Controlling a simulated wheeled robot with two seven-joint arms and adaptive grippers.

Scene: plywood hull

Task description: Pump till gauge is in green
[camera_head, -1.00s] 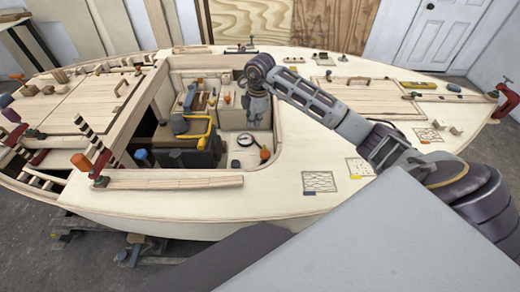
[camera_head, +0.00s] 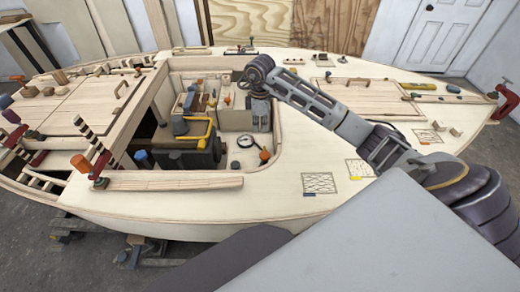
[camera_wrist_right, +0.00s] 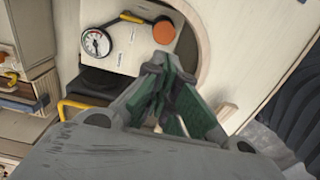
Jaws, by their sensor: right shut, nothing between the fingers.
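The gauge is a round white dial (camera_head: 245,140) inside the open cockpit of the hull; it also shows in the right wrist view (camera_wrist_right: 97,42). Its needle and colours are too small to read surely. Beside it is a pump lever with an orange knob (camera_head: 264,155), (camera_wrist_right: 164,32); a dark and yellow bar runs toward the knob in the wrist view. My right gripper (camera_wrist_right: 158,78) is shut and empty, with green finger pads. In the head view the gripper (camera_head: 261,118) hangs over the cockpit's right side, above and behind the knob, apart from it. My left gripper is not in view.
A dark engine block (camera_head: 185,158) with a yellow pipe (camera_head: 196,133) stands left of the gauge. The cockpit's pale rim (camera_head: 285,130) and front coaming (camera_head: 170,181) bound the space. The deck at right is mostly open. A red clamp (camera_head: 508,98) grips the far right edge.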

